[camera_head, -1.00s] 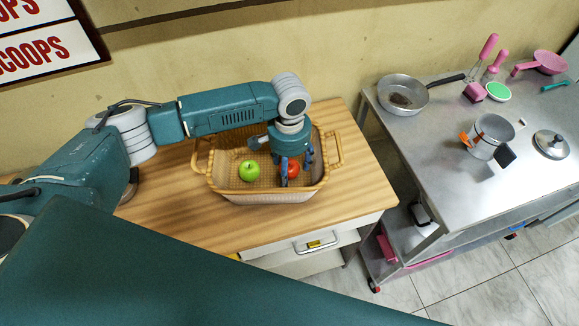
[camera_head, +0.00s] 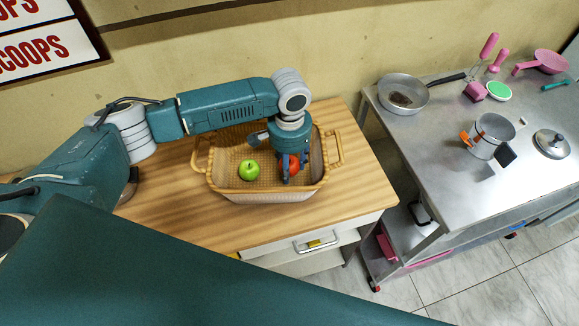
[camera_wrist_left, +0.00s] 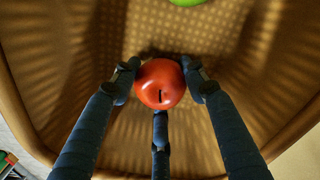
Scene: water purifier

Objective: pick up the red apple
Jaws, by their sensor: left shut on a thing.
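The red apple (camera_wrist_left: 158,84) sits between the fingers of my left gripper (camera_wrist_left: 160,90) in the left wrist view, with its stem facing the camera. In the head view the apple (camera_head: 293,162) is partly hidden behind the gripper (camera_head: 291,172). The gripper is shut on it, inside the wicker basket (camera_head: 272,195). I cannot tell whether the apple touches the basket floor. My right gripper is not in view.
A green apple (camera_head: 249,170) lies in the basket, left of the gripper. The basket walls stand close around. The basket is on a wooden table (camera_head: 180,215). A metal table (camera_head: 440,150) with a pan (camera_head: 403,95) and a pot (camera_head: 490,137) stands to the right.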

